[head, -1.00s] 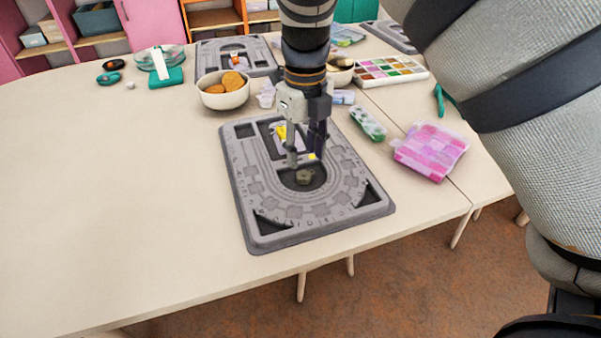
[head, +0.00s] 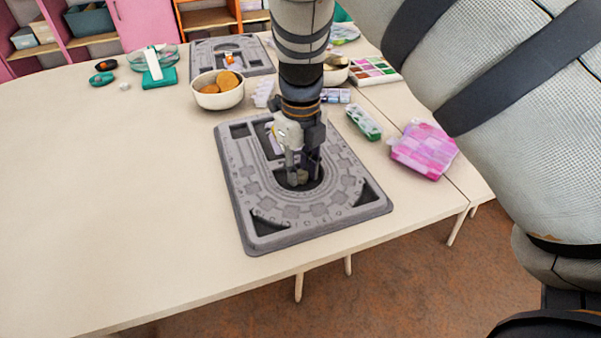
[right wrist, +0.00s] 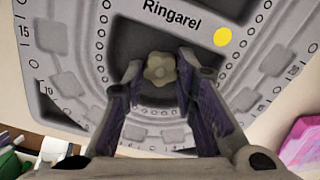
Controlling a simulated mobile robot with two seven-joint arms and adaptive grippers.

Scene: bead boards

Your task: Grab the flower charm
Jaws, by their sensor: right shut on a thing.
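The flower charm (right wrist: 159,69) is a small, dull yellow-brown flower shape. It lies in the dark rounded recess of the near grey bead board (head: 262,222). My right gripper (right wrist: 160,78) is shut on it, with a finger on each side, as the right wrist view shows. In the head view, the right gripper (head: 301,180) points down into the recess, and its fingers partly hide the charm (head: 302,177). I cannot tell whether the charm is clear of the board's floor. My left gripper is not in view.
A white bowl of orange-brown pieces (head: 218,101) stands behind the board. A green-lidded bead box (head: 364,122) and a pink bead case (head: 425,150) lie to the right. A second bead board (head: 262,65) lies at the back. The table's left side (head: 110,190) is clear.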

